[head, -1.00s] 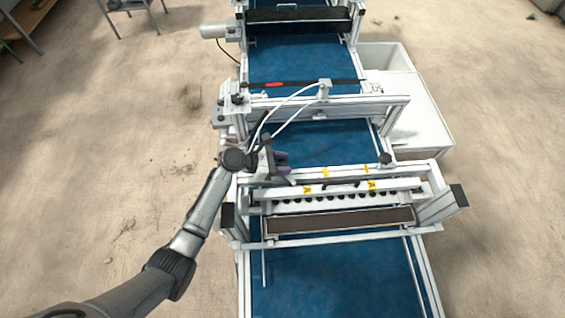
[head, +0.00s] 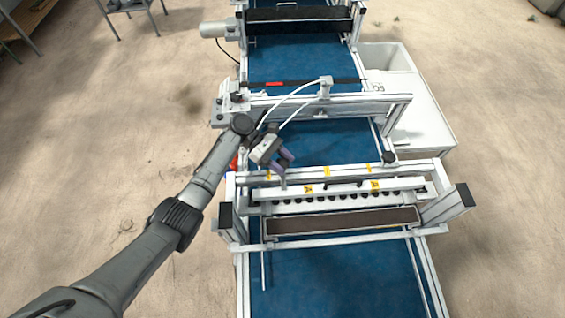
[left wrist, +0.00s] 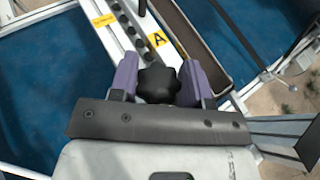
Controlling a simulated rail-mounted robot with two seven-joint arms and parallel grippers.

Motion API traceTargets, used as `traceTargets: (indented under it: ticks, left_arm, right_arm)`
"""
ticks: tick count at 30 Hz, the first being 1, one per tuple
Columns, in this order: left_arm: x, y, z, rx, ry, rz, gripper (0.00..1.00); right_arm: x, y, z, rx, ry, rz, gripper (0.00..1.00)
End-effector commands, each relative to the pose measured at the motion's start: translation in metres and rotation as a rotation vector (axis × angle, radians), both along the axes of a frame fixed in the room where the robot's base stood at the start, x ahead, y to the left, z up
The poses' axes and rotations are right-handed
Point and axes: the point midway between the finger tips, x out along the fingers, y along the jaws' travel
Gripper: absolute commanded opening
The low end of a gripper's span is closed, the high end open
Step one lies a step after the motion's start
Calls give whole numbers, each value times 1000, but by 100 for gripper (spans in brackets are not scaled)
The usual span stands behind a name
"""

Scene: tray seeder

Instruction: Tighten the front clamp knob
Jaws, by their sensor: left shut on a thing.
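The black lobed clamp knob (left wrist: 158,84) sits between the two purple fingers of my left gripper in the left wrist view. The fingers are shut on its sides. In the head view my left gripper (head: 283,168) is over the left part of the white cross frame (head: 335,174), tilted down to the right. A second black knob (head: 389,157) stands at the right end of the same frame, apart from the gripper. My right gripper is not in view.
The white dibble bar with yellow A labels (head: 375,186) and a brown trough (head: 342,221) lie in front of the frame. The blue belt (head: 335,280) runs beneath. A red part (head: 234,162) shows left of the gripper. A white bin (head: 437,125) stands at right.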

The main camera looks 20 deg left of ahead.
Motion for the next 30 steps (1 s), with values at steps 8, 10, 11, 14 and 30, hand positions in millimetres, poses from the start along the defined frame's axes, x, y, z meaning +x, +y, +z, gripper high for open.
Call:
traceTargets:
  ticks: [8,10,11,14,30]
  left_arm:
    - [0,-1,-1,1,1,-46,20]
    - [0,-1,-1,1,0,-51,20]
    - [-1,-1,-1,1,1,-52,20]
    - [-1,-1,-1,1,1,-52,20]
    - [0,0,-1,1,1,-49,69]
  right_arm:
    - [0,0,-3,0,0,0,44]
    - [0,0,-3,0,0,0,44]
    - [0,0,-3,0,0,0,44]
    - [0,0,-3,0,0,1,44]
    - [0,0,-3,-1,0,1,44]
